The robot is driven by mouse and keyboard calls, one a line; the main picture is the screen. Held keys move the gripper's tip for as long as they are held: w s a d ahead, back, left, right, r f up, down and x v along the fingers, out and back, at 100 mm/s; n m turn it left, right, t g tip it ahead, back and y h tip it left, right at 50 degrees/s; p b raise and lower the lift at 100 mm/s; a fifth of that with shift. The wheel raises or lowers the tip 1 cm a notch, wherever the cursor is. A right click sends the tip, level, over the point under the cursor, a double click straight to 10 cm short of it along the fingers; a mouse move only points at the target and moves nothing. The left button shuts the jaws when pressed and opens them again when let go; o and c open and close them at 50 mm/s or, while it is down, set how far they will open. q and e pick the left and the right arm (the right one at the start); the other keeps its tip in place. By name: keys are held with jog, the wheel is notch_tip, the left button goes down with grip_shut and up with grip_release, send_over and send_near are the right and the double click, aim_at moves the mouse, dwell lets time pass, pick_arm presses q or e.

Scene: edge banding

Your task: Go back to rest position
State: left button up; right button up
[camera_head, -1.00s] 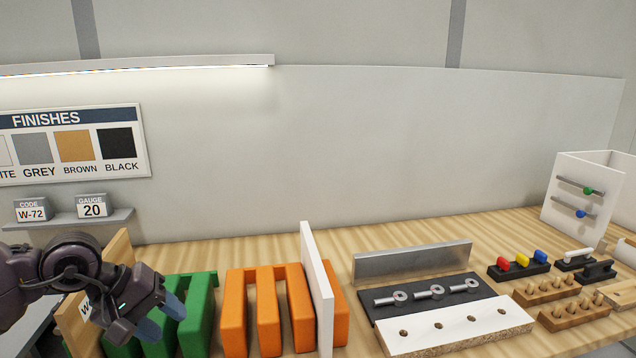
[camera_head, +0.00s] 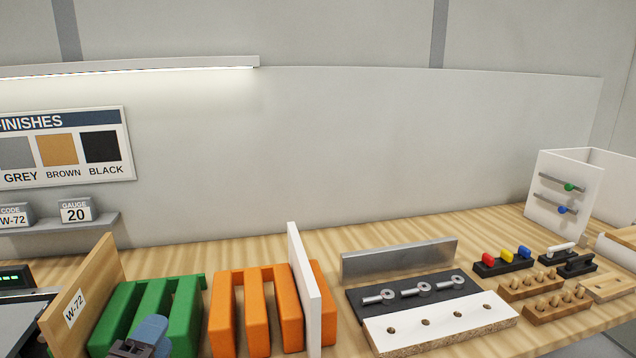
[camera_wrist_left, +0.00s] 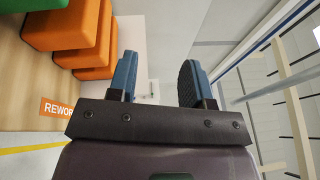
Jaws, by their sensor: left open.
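My left gripper (camera_head: 142,340) shows only in part at the bottom left edge of the head view, its blue fingers in front of the green rack (camera_head: 176,298). In the left wrist view my left gripper (camera_wrist_left: 159,78) has its two blue fingers apart with nothing between them. It is open and empty. Most of the left arm is out of the head view. My right gripper is in neither view.
A wooden panel marked W-72 (camera_head: 92,290) stands left of the green rack. Orange racks (camera_head: 222,310) and an upright white panel (camera_head: 302,285) stand to the right. Farther right are a drilled white board (camera_head: 450,325), pegged blocks (camera_head: 557,303) and a white box (camera_head: 562,220).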

pick_arm(q)
jog(key=s+a+f+n+g+y, duration=0.5)
jog(key=s+f+n+g, duration=0.35)
jog(key=f+n, duration=0.45)
jog(key=s+d+f+n+g+h, duration=0.1)
jog(key=s+f+n+g, duration=0.25)
jog(key=s, duration=0.35)
jog(key=s+d+f+n+g+h, duration=0.1)
jog(key=s+f+n+g, duration=0.2)
jog(key=s+n, duration=0.25)
jog(key=w+f+m+t, duration=0.1)
jog(key=w+f+t, duration=0.5)
jog(key=f+t, duration=0.2)
jog(key=shift+w+f+m+h, duration=0.4)
jog(key=shift+f, duration=0.7)
jog(key=shift+a, duration=0.1)
